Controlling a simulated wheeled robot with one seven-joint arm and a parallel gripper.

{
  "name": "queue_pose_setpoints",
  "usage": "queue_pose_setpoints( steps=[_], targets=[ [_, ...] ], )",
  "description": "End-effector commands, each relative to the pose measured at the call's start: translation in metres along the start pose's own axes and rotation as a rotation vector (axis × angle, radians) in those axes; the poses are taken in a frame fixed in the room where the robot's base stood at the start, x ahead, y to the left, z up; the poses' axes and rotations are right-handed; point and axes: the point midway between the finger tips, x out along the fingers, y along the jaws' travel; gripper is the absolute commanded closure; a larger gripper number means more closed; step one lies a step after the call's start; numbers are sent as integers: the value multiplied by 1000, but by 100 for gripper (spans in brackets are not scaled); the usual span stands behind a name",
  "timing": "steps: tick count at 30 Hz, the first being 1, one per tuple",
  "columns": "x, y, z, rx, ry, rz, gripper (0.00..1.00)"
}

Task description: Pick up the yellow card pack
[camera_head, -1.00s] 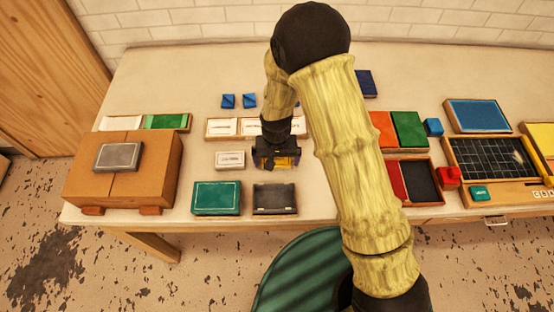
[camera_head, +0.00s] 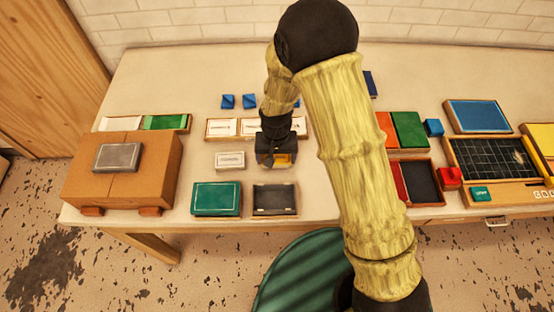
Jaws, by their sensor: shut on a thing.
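The yellow card pack (camera_head: 283,158) shows as a small yellow patch between the dark jaws of my gripper (camera_head: 279,160). My gripper is shut on it, over the table behind the dark grey tray. The gripper and arm hide most of the pack. I cannot tell whether the pack is clear of the table top.
A dark grey tray (camera_head: 274,211) and a green box (camera_head: 216,198) lie at the front edge. A white card pack (camera_head: 230,160) is just left of my gripper. A cardboard box (camera_head: 150,178) stands at left. Red and green pieces lie right of my arm.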

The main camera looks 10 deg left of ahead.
Motion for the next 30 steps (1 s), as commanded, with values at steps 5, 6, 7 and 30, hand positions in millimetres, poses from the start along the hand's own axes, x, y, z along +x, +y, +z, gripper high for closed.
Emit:
queue_pose_setpoints(
  steps=[5,6,7,30],
  targets=[
    [-30,-1,-1,0,5,-2,47],
    [-37,-1,-1,0,6,-3,47],
    [-43,-1,-1,0,6,-3,47],
    [-81,0,0,0,0,0,47]
  ],
)
